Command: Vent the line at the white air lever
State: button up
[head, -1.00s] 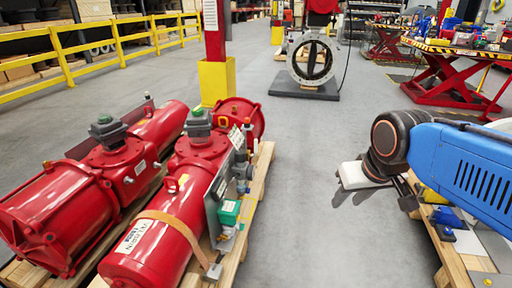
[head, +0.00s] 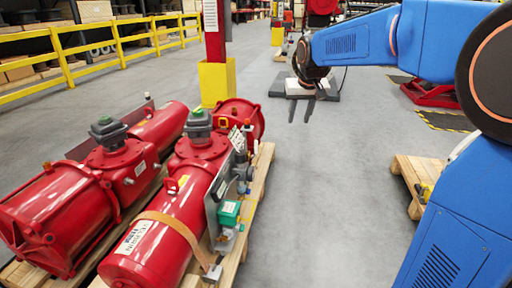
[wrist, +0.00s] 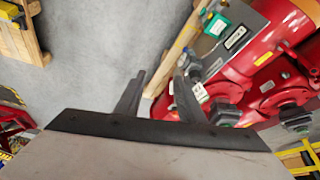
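The near red actuator (head: 180,215) lies on a wooden pallet and carries a grey side panel (head: 213,205). On the panel sit a green box (head: 229,212), grey metal fittings (head: 241,170) and pale tags; the green box also shows in the wrist view (wrist: 217,25). I cannot clearly pick out the white air lever among these small parts. My gripper (head: 299,115) points down over the aisle, right of the actuator and apart from it. In the wrist view its two dark fingers (wrist: 160,78) are spread with nothing between them.
A second red actuator (head: 75,205) lies left of the first. A yellow-based post (head: 217,82) stands behind them. Another pallet (head: 416,175) is at the right, partly behind my arm. The grey floor between the pallets is clear.

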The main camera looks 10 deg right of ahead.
jog(key=w+a+f, duration=0.2)
jog(key=w+f, duration=0.1)
jog(key=w, duration=0.7)
jog(key=w+a+f, duration=0.2)
jog(key=w+f, duration=0.2)
jog(key=w, duration=0.7)
send_near(256, 143)
jog(key=shift+m, duration=0.3)
jog(key=x, duration=1.2)
jog(key=shift+f, duration=0.15)
grip_shut()
